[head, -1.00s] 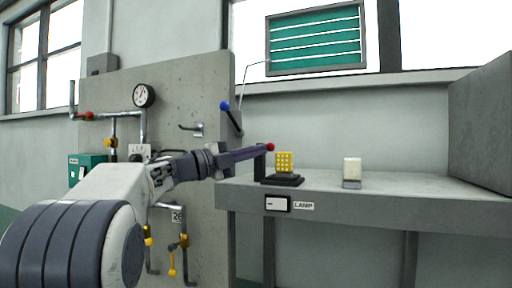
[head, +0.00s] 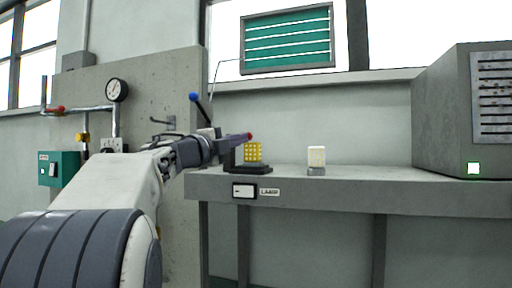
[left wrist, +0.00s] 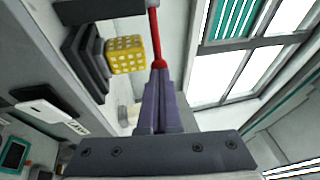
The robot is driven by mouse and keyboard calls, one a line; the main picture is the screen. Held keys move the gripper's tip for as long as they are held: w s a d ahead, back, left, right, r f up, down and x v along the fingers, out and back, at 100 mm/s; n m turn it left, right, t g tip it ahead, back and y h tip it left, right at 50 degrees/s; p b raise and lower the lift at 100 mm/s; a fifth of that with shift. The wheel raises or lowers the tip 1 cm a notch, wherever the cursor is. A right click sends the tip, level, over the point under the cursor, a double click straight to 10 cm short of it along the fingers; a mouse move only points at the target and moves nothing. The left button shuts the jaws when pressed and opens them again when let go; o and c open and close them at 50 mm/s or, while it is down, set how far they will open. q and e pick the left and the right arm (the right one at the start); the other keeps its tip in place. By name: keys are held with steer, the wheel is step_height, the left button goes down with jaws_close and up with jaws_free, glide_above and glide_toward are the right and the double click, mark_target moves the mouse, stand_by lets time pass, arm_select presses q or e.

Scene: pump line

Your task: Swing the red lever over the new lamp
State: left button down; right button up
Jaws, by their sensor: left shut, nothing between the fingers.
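The red lever (left wrist: 156,38) shows as a red rod in the left wrist view. In the head view its red end (head: 249,135) is just above and left of the yellow lamp (head: 253,152). That lamp has a gridded face and sits on a dark base (head: 252,169) on the bench; it also shows in the left wrist view (left wrist: 126,54). My left gripper (left wrist: 158,72) is shut and empty, its purple fingertips at the lever's red end, touching or nearly so. In the head view the gripper (head: 238,138) partly hides the lever. My right gripper is not in view.
A pale block lamp (head: 316,156) on a grey foot stands right of the yellow lamp. A white switch (head: 244,191) is on the bench (head: 350,188) front. A grey cabinet (head: 440,110) with a green light stands at right. A blue-tipped lever (head: 196,98) is behind my gripper.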

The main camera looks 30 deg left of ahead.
arm_select(q)
steer(key=shift+w+d, duration=0.4)
steer(key=shift+w, duration=0.45)
